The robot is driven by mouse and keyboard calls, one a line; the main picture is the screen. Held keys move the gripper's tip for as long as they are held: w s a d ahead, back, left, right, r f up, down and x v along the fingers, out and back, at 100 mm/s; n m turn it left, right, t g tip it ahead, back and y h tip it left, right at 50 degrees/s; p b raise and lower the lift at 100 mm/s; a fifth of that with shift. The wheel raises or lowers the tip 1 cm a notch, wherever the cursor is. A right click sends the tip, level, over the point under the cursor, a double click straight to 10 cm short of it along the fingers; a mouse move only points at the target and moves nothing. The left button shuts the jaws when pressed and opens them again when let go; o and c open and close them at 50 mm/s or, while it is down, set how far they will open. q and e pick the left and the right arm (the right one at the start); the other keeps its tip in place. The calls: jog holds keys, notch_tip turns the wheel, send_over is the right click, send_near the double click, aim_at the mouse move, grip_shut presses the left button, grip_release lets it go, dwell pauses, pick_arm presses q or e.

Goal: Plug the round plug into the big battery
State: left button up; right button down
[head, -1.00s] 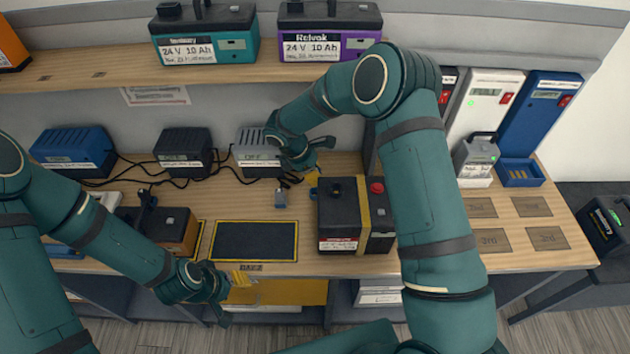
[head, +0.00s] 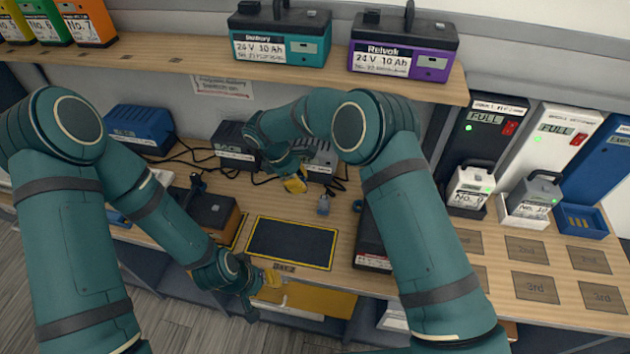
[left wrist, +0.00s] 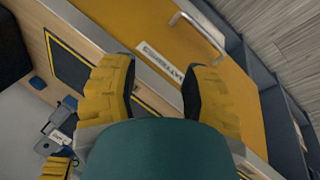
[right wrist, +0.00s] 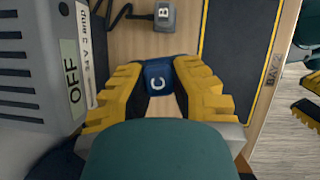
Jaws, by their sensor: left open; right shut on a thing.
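My right gripper (right wrist: 158,95) is shut on a small blue plug (right wrist: 158,76) lettered C, just above the bench. Its face looks squarish with rounded corners. In the head view my right gripper (head: 297,184) is in front of the grey chargers, and the held plug is hidden. A grey plug (right wrist: 165,15) lettered B lies nearby; the head view shows it too (head: 323,205). A large dark battery (head: 372,240) stands right of the mat, mostly hidden by my right arm; its socket is not visible. My left gripper (head: 268,281) is open and empty at the bench's front edge, also in the left wrist view (left wrist: 150,85).
A black mat (head: 290,243) with a yellow border lies mid-bench. A black-and-orange battery (head: 212,212) stands left of it. Cabled chargers (head: 238,145) line the back. A shelf (head: 180,65) with batteries hangs above. Marked squares (head: 535,288) at right are bare.

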jog(key=shift+a+r, duration=0.15)
jog(key=shift+a, duration=0.05)
jog(key=s+d+r+m+g+p, duration=0.1)
jog(key=s+d+r, duration=0.5)
jog(key=d+r, duration=0.35)
jog(key=s+d+r+m+p, duration=0.1)
jog(key=s+d+r+p, duration=0.1)
jog(key=s+d+r, duration=0.55)
jog(key=f+b, duration=0.2)
jog(key=d+f+b, duration=0.1)
jog(key=f+b, duration=0.1)
jog(key=w+d+f+b, duration=0.1)
jog(key=f+b, duration=0.1)
jog(key=f, duration=0.1)
jog(key=shift+d+b, duration=0.1)
jog(key=shift+b, duration=0.25)
pick_arm(q)
jog(key=f, duration=0.2)
jog(key=s+f, duration=0.1)
jog(key=shift+s+d+f, duration=0.1)
jog(key=shift+f, duration=0.25)
jog(key=shift+r+p, duration=0.55)
dwell(0.3)
jog(key=shift+f+b, duration=0.65)
pick_arm(e)
jog(key=shift+f, duration=1)
